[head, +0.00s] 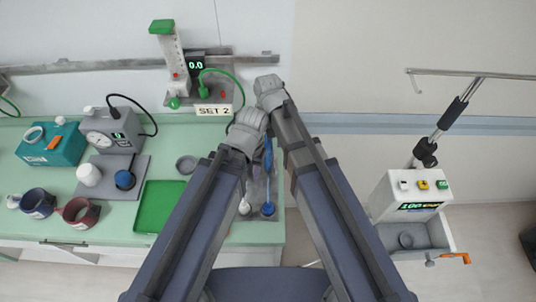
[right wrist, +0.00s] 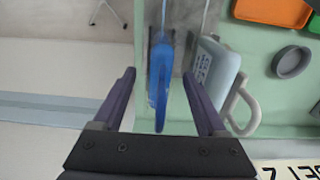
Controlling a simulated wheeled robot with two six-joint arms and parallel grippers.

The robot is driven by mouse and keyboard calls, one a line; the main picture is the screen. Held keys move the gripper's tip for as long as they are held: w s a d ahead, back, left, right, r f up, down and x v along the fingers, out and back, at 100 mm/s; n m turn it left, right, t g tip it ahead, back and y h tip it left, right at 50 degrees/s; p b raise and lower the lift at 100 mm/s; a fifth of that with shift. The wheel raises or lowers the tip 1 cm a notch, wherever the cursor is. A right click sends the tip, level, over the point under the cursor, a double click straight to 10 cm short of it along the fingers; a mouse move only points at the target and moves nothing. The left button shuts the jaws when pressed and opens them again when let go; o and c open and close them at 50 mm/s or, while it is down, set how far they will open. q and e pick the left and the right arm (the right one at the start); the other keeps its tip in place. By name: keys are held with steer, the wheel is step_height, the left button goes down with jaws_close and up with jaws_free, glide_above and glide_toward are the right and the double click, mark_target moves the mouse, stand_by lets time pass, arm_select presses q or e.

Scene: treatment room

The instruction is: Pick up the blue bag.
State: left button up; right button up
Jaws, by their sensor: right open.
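The blue bag (right wrist: 160,75) stands upright-looking and narrow between the two fingers of my right gripper (right wrist: 159,82) in the right wrist view. The gripper is open, with a gap on each side of the bag. In the head view a small strip of the blue bag (head: 268,155) shows between my two arms; the rest is hidden by them. My left arm ends beside the right one, over the green counter, and its fingers are hidden, so I cannot tell its jaw state.
A pale blue mug (right wrist: 218,75) stands close beside the bag in the right wrist view. Beyond it are an orange tray (right wrist: 272,8) and a grey dish (right wrist: 292,62). The head view shows a stand with a SET 2 sign (head: 213,110) and a green tray (head: 160,205) on the counter.

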steer(key=shift+c, duration=0.2)
jaws_close()
stand_by(0.4)
stand_by(0.8)
